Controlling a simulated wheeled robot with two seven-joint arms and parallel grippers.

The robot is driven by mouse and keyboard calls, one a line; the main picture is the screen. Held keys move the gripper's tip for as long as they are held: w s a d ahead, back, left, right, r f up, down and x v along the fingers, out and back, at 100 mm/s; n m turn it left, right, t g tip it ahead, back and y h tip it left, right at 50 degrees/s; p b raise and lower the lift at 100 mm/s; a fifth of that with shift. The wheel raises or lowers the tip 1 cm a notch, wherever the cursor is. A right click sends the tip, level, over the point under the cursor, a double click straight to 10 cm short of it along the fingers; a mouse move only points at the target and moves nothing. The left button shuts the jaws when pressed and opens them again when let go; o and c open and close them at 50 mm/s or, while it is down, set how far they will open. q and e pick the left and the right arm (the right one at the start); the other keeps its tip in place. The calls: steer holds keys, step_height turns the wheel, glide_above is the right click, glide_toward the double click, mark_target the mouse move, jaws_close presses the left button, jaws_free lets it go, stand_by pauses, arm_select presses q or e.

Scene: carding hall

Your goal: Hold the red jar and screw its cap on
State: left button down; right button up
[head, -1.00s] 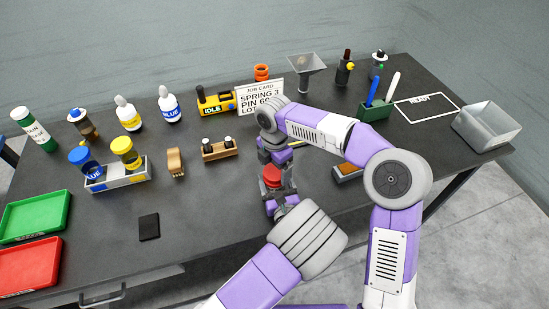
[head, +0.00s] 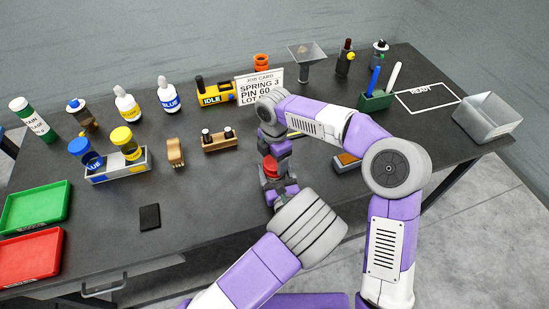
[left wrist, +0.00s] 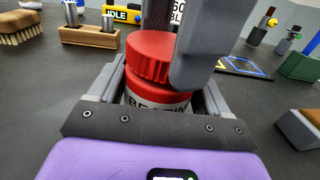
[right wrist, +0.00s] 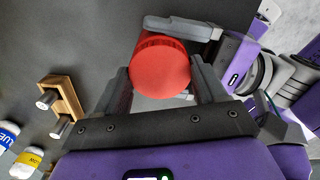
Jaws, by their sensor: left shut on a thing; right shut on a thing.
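The red jar (left wrist: 160,97) stands upright in the left wrist view, with a pale label partly hidden by my gripper. My left gripper (head: 278,188) is shut around the jar's body from the near side. The red ribbed cap (left wrist: 150,56) sits on top of the jar, with a dark seam between them. My right gripper (head: 274,152) comes from above and is shut on the cap. In the right wrist view the cap's round top (right wrist: 160,66) lies between the two fingers and hides most of the jar. How far the cap is threaded cannot be told.
A wooden holder (head: 222,145) and a brush (head: 175,152) lie left of the jar. The job card (head: 260,88) and yellow IDLE device (head: 217,95) stand behind. A green pen holder (head: 376,101) and clear bin (head: 487,118) are at right.

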steer(key=m, duration=1.3)
steer(key=shift+m, duration=0.3)
steer(key=o, duration=1.2)
steer(key=shift+c, duration=0.2)
steer(key=shift+r, duration=2.25)
